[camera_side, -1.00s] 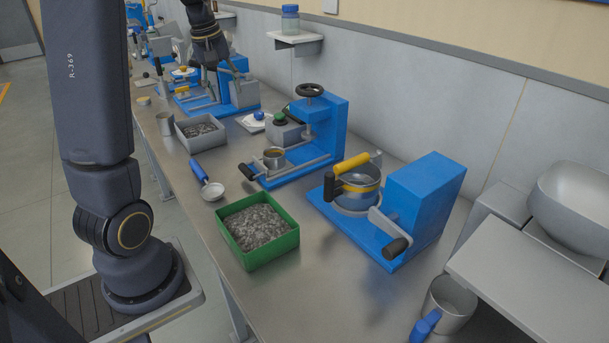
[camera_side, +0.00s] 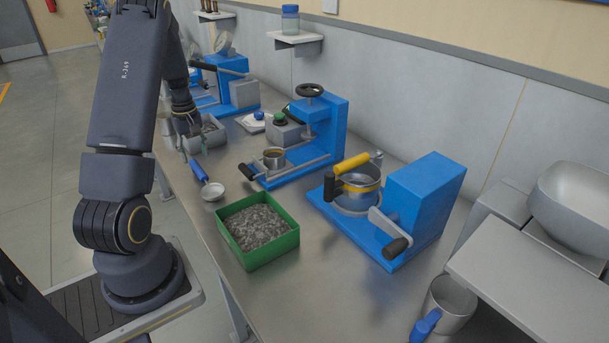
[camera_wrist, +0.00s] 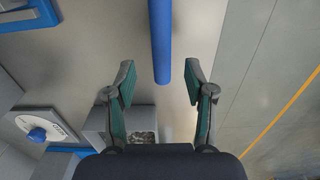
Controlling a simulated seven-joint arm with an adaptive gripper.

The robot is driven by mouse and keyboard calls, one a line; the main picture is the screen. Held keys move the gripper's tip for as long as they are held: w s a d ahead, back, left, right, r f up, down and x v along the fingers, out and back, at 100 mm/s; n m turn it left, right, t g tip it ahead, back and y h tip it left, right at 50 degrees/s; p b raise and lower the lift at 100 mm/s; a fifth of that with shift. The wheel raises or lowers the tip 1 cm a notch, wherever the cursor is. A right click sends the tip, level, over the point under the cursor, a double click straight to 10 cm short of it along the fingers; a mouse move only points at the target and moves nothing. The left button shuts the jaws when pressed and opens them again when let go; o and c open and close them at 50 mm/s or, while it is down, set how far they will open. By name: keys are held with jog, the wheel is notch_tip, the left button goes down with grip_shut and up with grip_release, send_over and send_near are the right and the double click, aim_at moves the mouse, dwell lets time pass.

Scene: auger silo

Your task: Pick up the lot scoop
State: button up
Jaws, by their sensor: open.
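The lot scoop, which I take to be the small scoop with a blue handle (camera_side: 199,172) and a shallow round metal bowl (camera_side: 213,191), lies on the steel bench near its left edge. Its handle also shows in the wrist view (camera_wrist: 160,40), entering from the top; its bowl is out of that view. My gripper (camera_side: 184,148) is over the bench just beyond the handle's end. In the wrist view my gripper (camera_wrist: 161,78) has its fingers apart, with the handle's end lined up between the fingertips. Nothing is held.
A green tray (camera_side: 247,259) of grey flakes stands near the bowl. A grey tray (camera_side: 213,139) is close beside my gripper. A blue press (camera_side: 335,130) stands right of the scoop, another blue machine (camera_side: 427,198) further right. A blue-handled metal cup (camera_side: 451,301) is at bottom right.

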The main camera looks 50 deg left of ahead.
aim_at(197, 166)
jog(key=f, duration=0.5)
jog(key=shift+s+d+f, duration=0.1)
jog(key=shift+d+f, duration=0.05)
jog(key=shift+d, duration=0.1)
grip_shut()
